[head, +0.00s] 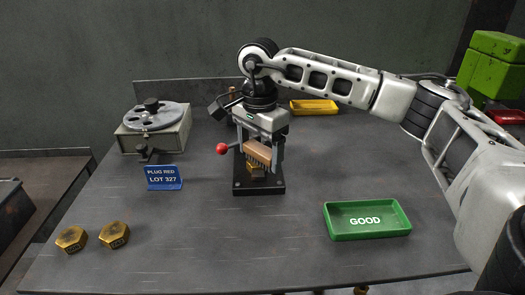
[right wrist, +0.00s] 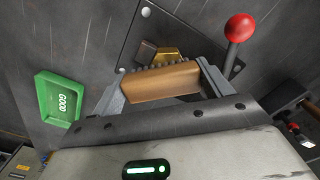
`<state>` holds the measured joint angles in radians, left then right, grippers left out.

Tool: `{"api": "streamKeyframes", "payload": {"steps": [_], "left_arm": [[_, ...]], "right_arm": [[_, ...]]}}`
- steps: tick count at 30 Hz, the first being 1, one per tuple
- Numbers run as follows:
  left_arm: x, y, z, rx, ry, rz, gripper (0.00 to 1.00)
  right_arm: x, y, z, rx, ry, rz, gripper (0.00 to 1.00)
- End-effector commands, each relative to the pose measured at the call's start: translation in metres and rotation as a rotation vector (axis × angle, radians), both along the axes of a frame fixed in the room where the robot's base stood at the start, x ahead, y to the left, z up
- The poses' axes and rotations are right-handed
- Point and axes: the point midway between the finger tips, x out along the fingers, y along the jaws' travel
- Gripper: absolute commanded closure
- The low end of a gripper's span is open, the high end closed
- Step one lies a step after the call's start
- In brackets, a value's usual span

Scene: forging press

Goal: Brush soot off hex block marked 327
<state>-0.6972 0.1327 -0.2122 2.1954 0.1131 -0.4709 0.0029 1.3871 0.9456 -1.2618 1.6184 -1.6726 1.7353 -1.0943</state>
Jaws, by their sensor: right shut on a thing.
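My right gripper (head: 260,154) is shut on a brush with a wooden back (head: 257,149) and dark bristles, held over the black base plate (head: 258,188). The brush also shows across the fingers in the right wrist view (right wrist: 160,83). A brass hex block (right wrist: 170,54) lies just beyond the bristles, partly hidden by the brush. I cannot tell whether the bristles touch it, and its marking is hidden. Two more brass hex blocks, one left (head: 71,239) and one right (head: 114,235), lie at the table's front left; their dark markings are too small to read. My left gripper is out of view.
A blue sign (head: 164,178) reads "PLUG RED LOT 327". A green GOOD tray (head: 367,236) stands at right, a yellow tray (head: 313,107) at the back, and a device with a grey disc (head: 155,116) at back left. A red-knobbed lever (head: 222,149) sticks out beside my right gripper.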

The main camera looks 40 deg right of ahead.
Motion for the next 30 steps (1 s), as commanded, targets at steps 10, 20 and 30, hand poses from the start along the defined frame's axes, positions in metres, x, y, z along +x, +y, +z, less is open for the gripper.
{"api": "streamKeyframes", "payload": {"steps": [10,20,30], "left_arm": [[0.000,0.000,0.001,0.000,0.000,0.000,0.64],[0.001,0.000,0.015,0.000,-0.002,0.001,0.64],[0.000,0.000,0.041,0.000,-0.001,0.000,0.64]], "right_arm": [[0.009,0.002,-0.002,0.000,0.000,0.001,0.40],[0.009,0.001,0.017,0.000,-0.001,0.000,0.40],[0.009,0.002,0.052,0.000,-0.001,0.000,0.40]]}}
